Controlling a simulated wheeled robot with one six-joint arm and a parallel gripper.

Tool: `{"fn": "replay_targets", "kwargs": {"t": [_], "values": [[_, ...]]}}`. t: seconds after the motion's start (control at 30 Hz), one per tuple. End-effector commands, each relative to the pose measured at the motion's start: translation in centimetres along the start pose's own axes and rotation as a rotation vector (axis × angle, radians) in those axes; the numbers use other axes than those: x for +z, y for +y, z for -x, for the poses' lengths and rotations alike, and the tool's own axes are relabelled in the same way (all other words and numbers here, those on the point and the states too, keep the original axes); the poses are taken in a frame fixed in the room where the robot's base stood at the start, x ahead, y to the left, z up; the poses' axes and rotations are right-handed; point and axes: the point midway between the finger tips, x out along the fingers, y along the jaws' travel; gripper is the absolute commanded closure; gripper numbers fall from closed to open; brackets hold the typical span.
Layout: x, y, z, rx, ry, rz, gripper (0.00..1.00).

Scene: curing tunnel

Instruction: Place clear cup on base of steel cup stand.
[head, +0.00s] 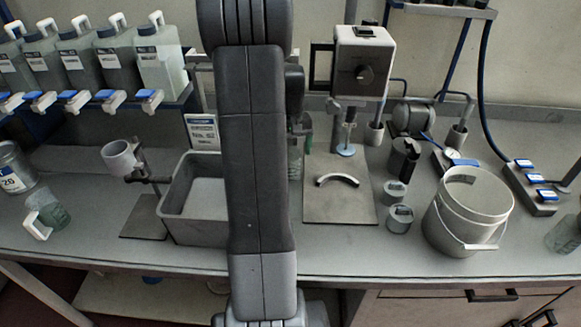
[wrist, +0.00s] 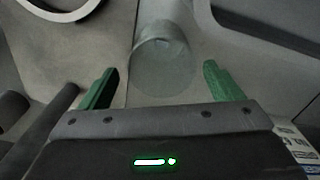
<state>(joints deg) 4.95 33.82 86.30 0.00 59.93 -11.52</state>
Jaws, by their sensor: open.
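In the wrist view a clear cup (wrist: 163,62), see-through and grey, lies ahead between the green fingers of my gripper (wrist: 160,72). The fingers are wide apart, with a gap on both sides of the cup. In the head view my arm hides most of the gripper and the area of this cup; a little green shows at the arm's right edge. The steel cup stand (head: 143,217) is at the left in the head view. It has a flat dark base, a post and a side clamp holding a pale cup (head: 119,160) above the bench. The base looks bare.
A grey bin (head: 190,233) stands between the stand and my arm. A flat board (head: 330,215) with a curved piece (head: 337,181) is right of my arm. A white bucket (head: 467,213) is farther right. A beaker (head: 55,215) stands left of the stand.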

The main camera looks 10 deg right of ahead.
Motion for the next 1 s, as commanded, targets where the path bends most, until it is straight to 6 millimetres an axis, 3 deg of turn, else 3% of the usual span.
{"fn": "replay_targets", "kwargs": {"t": [0.17, 0.5, 0.77, 1.0], "values": [[0.1, -0.1, -1.2, 0.0, -0.002, 0.0, 0.14], [0.3, -0.3, -5.6, 0.0, -0.002, 0.0, 0.14], [0.2, -0.2, -5.9, 0.0, 0.001, -0.001, 0.14], [0.2, -0.2, -5.8, 0.0, 0.001, -0.001, 0.59]]}}
